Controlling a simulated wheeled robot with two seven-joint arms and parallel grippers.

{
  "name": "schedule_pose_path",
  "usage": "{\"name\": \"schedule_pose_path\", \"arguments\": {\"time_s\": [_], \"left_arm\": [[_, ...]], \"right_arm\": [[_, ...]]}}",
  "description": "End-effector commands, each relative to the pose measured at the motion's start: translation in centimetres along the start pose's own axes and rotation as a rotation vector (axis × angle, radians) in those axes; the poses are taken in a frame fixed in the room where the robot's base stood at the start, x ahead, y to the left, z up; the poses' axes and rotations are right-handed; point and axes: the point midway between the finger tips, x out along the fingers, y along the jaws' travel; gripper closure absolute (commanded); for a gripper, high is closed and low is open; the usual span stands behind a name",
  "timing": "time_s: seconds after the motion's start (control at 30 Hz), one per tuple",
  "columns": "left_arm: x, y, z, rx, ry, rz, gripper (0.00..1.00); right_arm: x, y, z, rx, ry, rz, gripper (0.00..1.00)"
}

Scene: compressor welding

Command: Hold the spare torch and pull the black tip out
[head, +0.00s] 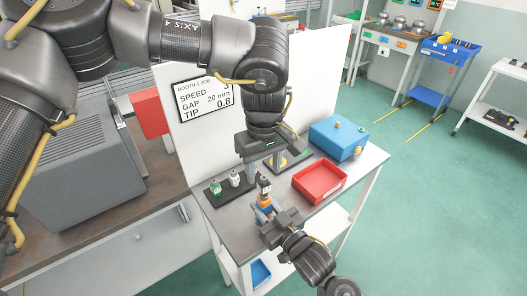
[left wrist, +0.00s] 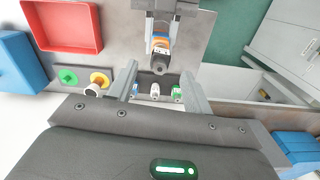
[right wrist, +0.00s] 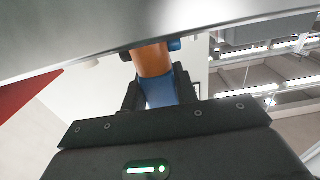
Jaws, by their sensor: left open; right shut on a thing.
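The spare torch (head: 264,199), orange and blue, stands about upright above the front of the small table. Its black tip (head: 264,185) points up; in the left wrist view the tip (left wrist: 160,64) appears between the fingers' ends. My right gripper (head: 264,212) is shut on the torch's blue part (right wrist: 160,90), below the orange part (right wrist: 152,61). My left gripper (head: 267,167) is open and empty above the tip, pointing down. Its two fingers spread either side of the tip in the left wrist view, with no contact visible.
A black rack with a green bottle (head: 216,188) and a white bottle (head: 235,178) stands left of the torch. A red tray (head: 330,174) and a blue box (head: 338,138) lie to the right. A white panel with a sign (head: 206,99) stands behind.

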Motion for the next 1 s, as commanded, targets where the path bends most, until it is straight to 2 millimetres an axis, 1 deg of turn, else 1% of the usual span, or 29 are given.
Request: {"name": "schedule_pose_path", "arguments": {"time_s": [0.03, 0.1, 0.3, 0.5, 0.73, 0.77, 1.0], "left_arm": [[1.0, 0.0, 0.0, 0.0, -0.002, -0.003, 0.5], [2.2, 0.0, 0.0, 0.0, -0.001, -0.002, 0.5], [4.6, 0.0, 0.0, -0.001, -0.001, -0.002, 0.5], [5.5, 0.0, 0.0, -0.001, 0.0, 0.0, 0.5], [5.6, 0.0, 0.0, 0.0, 0.001, 0.0, 0.5], [5.6, 0.0, 0.0, -0.001, 0.001, 0.0, 0.51], [5.6, 0.0, 0.0, -0.001, 0.001, 0.0, 0.83]], "right_arm": [[0.0, 0.0, 0.0, 0.0, -0.001, 0.0, 1.0], [0.0, 0.0, 0.0, 0.0, -0.001, 0.0, 1.0], [0.0, 0.0, 0.0, 0.0, -0.001, 0.0, 1.0], [0.0, 0.0, 0.0, 0.0, -0.001, 0.0, 1.0], [0.0, 0.0, 0.0, 0.0, -0.001, 0.0, 1.0], [0.0, 0.0, 0.0, 0.0, -0.001, 0.0, 1.0], [0.0, 0.0, 0.0, 0.0, -0.001, 0.0, 1.0]]}}
